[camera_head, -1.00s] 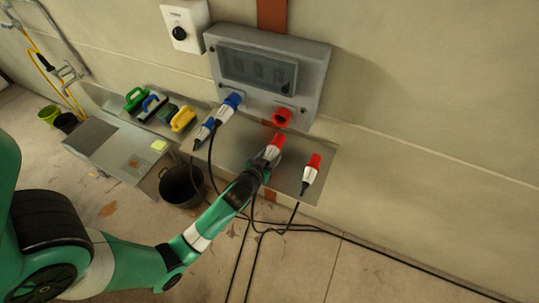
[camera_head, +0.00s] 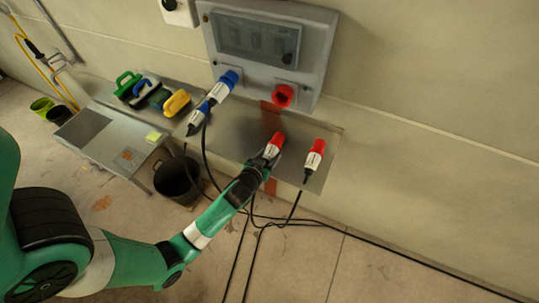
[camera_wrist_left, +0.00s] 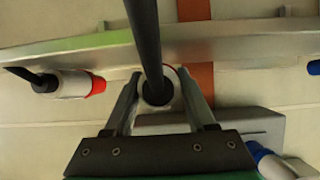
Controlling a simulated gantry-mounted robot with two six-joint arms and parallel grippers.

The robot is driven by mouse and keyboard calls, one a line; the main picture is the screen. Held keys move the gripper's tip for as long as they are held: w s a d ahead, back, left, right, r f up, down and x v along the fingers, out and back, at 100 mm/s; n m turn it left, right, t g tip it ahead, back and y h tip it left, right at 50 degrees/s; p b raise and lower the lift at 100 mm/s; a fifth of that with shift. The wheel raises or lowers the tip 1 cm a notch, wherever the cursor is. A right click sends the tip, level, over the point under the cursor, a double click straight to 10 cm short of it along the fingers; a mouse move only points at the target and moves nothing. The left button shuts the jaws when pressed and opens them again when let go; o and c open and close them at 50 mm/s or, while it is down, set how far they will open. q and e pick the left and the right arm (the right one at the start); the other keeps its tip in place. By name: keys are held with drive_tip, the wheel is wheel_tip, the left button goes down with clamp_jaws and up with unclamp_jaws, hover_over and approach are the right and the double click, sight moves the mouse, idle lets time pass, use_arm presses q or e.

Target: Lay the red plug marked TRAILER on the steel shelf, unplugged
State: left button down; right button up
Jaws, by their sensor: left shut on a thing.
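My left gripper (camera_head: 266,157) is shut on a red and white plug (camera_head: 276,143). The plug is over the steel shelf (camera_head: 238,140), below and apart from the red socket (camera_head: 284,96). In the left wrist view the plug (camera_wrist_left: 164,99) sits between the two fingers, its black cable running toward the camera past the shelf edge (camera_wrist_left: 230,41). I cannot tell whether it touches the shelf. A second red and white plug (camera_head: 315,157) lies at the shelf's right end and also shows in the left wrist view (camera_wrist_left: 75,84). No plug marking is readable. My right gripper is not in view.
Two blue and white plugs (camera_head: 222,87) are left of the red socket, under the grey panel (camera_head: 255,40). A black bucket (camera_head: 177,178) and trailing cables are below. The wall at right is clear.

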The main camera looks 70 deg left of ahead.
use_arm(q)
drive_tip(key=shift+c, duration=0.7)
unclamp_jaws()
drive_tip(key=p+v, duration=0.2)
drive_tip(key=v, duration=0.9)
drive_tip(key=shift+s+d, duration=0.2)
drive_tip(key=shift+d, duration=0.05)
drive_tip(key=shift+r, duration=0.1)
